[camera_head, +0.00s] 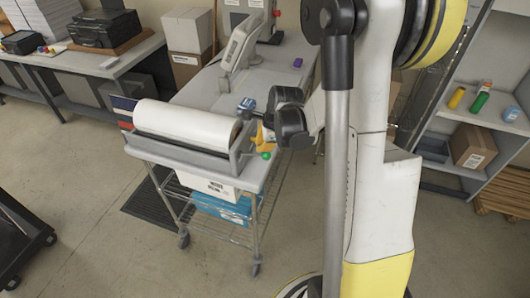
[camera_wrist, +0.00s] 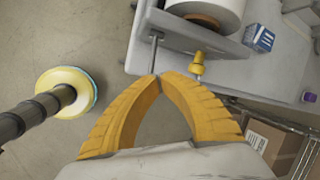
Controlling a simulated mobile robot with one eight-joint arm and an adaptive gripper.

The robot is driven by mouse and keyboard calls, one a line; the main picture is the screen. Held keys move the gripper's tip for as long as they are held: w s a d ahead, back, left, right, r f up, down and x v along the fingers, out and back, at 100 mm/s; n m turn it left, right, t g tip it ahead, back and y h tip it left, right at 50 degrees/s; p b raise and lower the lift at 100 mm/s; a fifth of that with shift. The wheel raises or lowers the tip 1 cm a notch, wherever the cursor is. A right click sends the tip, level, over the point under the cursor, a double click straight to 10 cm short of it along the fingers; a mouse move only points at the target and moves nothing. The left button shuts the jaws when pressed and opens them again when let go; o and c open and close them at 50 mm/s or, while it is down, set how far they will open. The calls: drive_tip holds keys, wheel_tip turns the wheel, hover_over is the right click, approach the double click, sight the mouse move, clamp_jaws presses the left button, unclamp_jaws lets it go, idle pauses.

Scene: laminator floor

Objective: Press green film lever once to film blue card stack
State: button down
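The green film lever knob (camera_head: 265,156) shows at the front right of the film holder in the head view. In the wrist view a thin grey rod (camera_wrist: 155,48) runs from the holder to behind my fingertips, and no green knob shows there. My gripper (camera_wrist: 160,75) has its two yellow fingertips together, with nothing visible between them. In the head view its dark body (camera_head: 290,122) is just above and right of the knob; contact cannot be told. The blue card stack (camera_head: 247,104) stands on the table behind the holder, and also shows in the wrist view (camera_wrist: 261,39).
A white film roll (camera_head: 188,123) lies in the grey holder on a wheeled cart. A yellow knob (camera_wrist: 198,66) stands close right of my fingertips. A purple block (camera_head: 298,62) lies farther back. Shelves (camera_head: 478,120) stand at right.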

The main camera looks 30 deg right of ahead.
drive_tip(key=shift+s+d+f+b, duration=0.1)
drive_tip(key=shift+s+f+b, duration=0.05)
drive_tip(key=shift+f+b, duration=0.4)
drive_tip(key=shift+s+d+f+b, duration=0.1)
drive_tip(key=shift+f+b, duration=0.45)
idle(0.8)
drive_tip(key=shift+r, duration=0.15)
idle(0.4)
drive_tip(key=shift+w+a+r+p, duration=0.2)
drive_tip(key=shift+r+p, duration=0.2)
drive_tip(key=shift+r, duration=0.3)
drive_tip(key=shift+w+a+r+p, duration=0.15)
drive_tip(key=shift+r+p, duration=0.25)
drive_tip(key=shift+r, duration=0.3)
drive_tip(key=shift+d, duration=0.1)
drive_tip(key=r+p, duration=0.2)
drive_tip(key=r, duration=0.1)
drive_tip(key=w+a+r+p, duration=0.1)
drive_tip(key=shift+r, duration=0.4)
